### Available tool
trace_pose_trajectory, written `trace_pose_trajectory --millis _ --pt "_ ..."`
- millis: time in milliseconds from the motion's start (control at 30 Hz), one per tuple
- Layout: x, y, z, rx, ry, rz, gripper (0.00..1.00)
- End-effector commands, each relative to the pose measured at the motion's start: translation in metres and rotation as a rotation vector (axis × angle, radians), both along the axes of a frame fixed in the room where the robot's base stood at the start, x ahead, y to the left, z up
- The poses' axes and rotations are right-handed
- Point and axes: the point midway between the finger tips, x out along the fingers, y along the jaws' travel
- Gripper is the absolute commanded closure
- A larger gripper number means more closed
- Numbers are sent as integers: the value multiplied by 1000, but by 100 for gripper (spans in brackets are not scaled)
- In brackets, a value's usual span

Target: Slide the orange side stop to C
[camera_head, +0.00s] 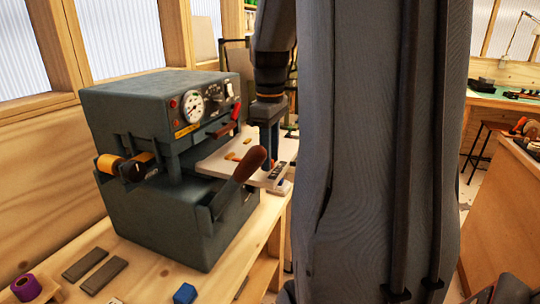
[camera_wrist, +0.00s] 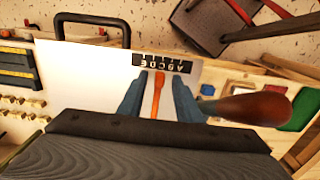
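In the wrist view the orange side stop (camera_wrist: 158,92) is a narrow bar on the white plate (camera_wrist: 85,75). Its far end points at the middle of a black scale with white letters (camera_wrist: 162,63), which appear upside down. The exact letter it lines up with is too small to tell. My gripper (camera_wrist: 160,82) is open, with one blue-grey finger on each side of the stop and a visible gap on both sides.
The grey press (camera_head: 150,190) with a gauge stands left of my gripper on a wooden bench (camera_head: 150,270). Its lever with a brown handle (camera_head: 250,164) rises close to the plate; the handle (camera_wrist: 250,108) also shows right of my fingers. A blue block (camera_head: 185,293) lies in front.

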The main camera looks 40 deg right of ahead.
Motion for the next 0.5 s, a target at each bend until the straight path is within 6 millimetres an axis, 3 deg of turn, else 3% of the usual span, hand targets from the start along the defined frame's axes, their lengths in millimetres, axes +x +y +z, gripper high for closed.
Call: trace_pose_trajectory --millis 167,500 --pt "0 0 5 -1 0 -1 69" --pt "1 -1 56 -2 -3 -1 69"
